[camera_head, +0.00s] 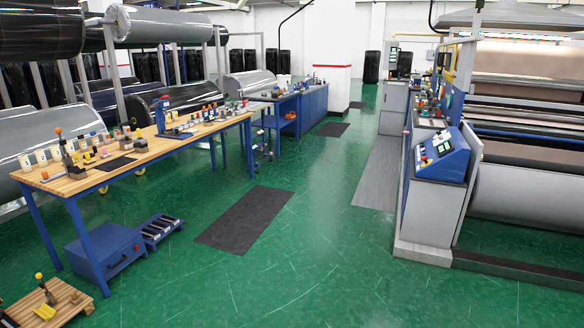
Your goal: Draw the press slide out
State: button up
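A small blue upright device (161,116), which looks like a bench press, stands on the wooden-topped workbench (118,171) at the left. It has a flat blue base, and small parts lie to its right. I cannot make out a separate slide on it or how far any slide is drawn out. My gripper is not in view.
Black mats lie on the open green floor (300,250). A blue box (105,252) and a blue tray (160,229) sit under the bench. A wooden platform (52,306) is at the lower left. A machine with a blue control panel (440,155) stands right.

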aim_at(169, 133)
jog(key=i+l, duration=0.1)
jog(key=i, duration=5.7)
jog(key=i+l+u, duration=0.1)
jog(key=i+u, duration=0.35)
jog(key=i+l+u, duration=0.35)
jog(key=i+u, duration=0.15)
jog(key=i, duration=0.15)
jog(key=i+l+u, duration=0.8)
jog(key=l+u, duration=0.15)
jog(key=l, duration=0.2)
jog(key=i+l+u, duration=0.25)
jog(key=l+u, duration=0.2)
jog(key=l, duration=0.3)
